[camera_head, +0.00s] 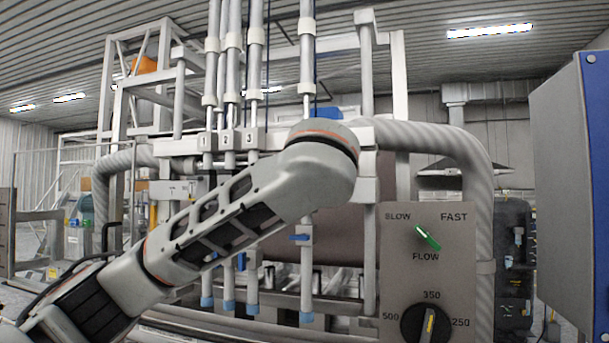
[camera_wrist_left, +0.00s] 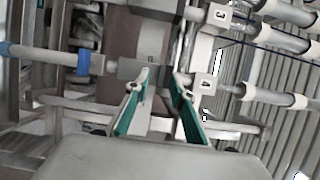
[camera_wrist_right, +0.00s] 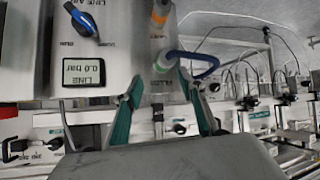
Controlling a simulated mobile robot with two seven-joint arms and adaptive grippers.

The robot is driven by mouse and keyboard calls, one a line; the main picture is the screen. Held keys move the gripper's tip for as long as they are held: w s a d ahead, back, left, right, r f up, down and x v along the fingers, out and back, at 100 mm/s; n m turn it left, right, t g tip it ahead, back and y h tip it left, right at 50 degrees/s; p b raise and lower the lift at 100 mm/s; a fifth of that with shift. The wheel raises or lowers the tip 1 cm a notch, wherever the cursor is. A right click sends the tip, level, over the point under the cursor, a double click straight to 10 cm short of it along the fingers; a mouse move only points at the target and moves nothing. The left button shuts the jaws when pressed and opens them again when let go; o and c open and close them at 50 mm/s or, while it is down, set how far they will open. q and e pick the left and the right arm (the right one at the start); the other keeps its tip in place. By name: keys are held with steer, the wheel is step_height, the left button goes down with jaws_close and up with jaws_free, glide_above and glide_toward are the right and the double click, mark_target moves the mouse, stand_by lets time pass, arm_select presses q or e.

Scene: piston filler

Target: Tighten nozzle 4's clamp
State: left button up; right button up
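In the head view, the tube of nozzle 4 (camera_head: 307,275) hangs right of the tubes under plates 1, 2 and 3. A blue clamp lever (camera_head: 300,237) lies roughly crosswise on it; my left arm hides the number plate above. In the left wrist view this tube runs sideways, with a blue lever or band (camera_wrist_left: 83,62) and a grey block (camera_wrist_left: 130,68) on it, beside a number plate (camera_wrist_left: 206,84). My left gripper (camera_wrist_left: 162,82) is open and empty near that block, apart from the lever; the arm hides it from the head. My right gripper (camera_wrist_right: 161,82) is open and empty.
A flow panel with a green knob (camera_head: 428,237) and a volume dial (camera_head: 425,325) stands right of the nozzles. A blue cabinet (camera_head: 597,150) is at far right.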

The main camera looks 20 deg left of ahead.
arm_select(q)
steer(key=v, duration=1)
steer(key=shift+s, duration=0.4)
steer(key=shift+d, duration=0.1)
stand_by(0.4)
